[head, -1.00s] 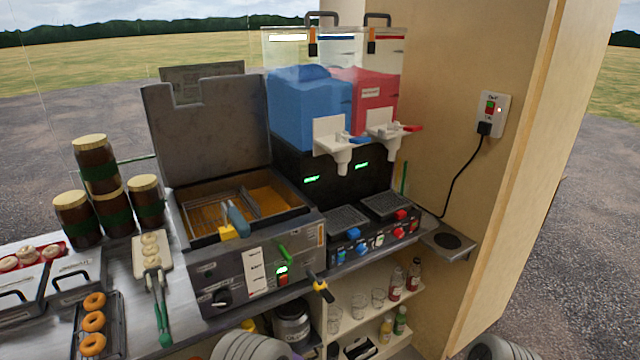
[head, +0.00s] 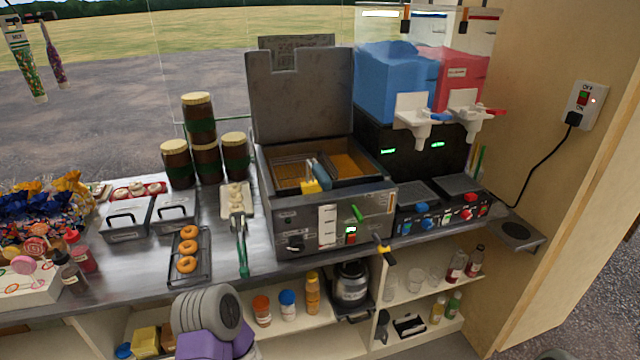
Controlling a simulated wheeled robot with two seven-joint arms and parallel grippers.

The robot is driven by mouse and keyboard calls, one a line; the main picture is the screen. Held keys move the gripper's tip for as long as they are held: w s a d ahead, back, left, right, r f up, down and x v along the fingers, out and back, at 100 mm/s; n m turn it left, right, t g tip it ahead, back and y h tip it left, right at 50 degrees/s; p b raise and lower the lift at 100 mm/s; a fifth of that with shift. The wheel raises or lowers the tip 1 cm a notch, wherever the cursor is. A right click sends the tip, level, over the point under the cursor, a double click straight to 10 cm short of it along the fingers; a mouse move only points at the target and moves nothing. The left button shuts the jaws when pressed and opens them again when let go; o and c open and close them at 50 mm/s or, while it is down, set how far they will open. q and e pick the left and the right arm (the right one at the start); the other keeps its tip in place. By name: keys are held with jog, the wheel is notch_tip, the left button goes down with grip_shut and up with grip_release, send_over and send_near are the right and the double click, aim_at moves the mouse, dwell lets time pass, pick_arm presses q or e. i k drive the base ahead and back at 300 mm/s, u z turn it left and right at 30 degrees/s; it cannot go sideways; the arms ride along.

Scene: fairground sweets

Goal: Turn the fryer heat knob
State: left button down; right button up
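The fryer (head: 275,215) stands on the counter in the middle of the head view, with its grey lid (head: 300,95) raised. Its dark round heat knob (head: 295,242) is on the front panel, at the left end. A grey, ribbed part of my arm shows at the bottom, below the counter edge and left of the fryer. Neither gripper is in view.
A drinks machine (head: 410,150) stands right of the fryer. Left of it are tongs (head: 241,245), a doughnut rack (head: 203,275) and stacked jars (head: 199,120). A yellow-and-black handle (head: 384,250) juts out at the fryer's front right. Shelves with bottles lie below.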

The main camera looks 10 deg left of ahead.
aim_at(297, 246)
jog(key=u, duration=0.5)
jog(key=i, duration=0.8)
jog(key=z, duration=1.2)
jog(key=k, duration=1.55)
jog(key=u, duration=1.1)
jog(key=i, duration=1)
jog(key=z, duration=0.05)
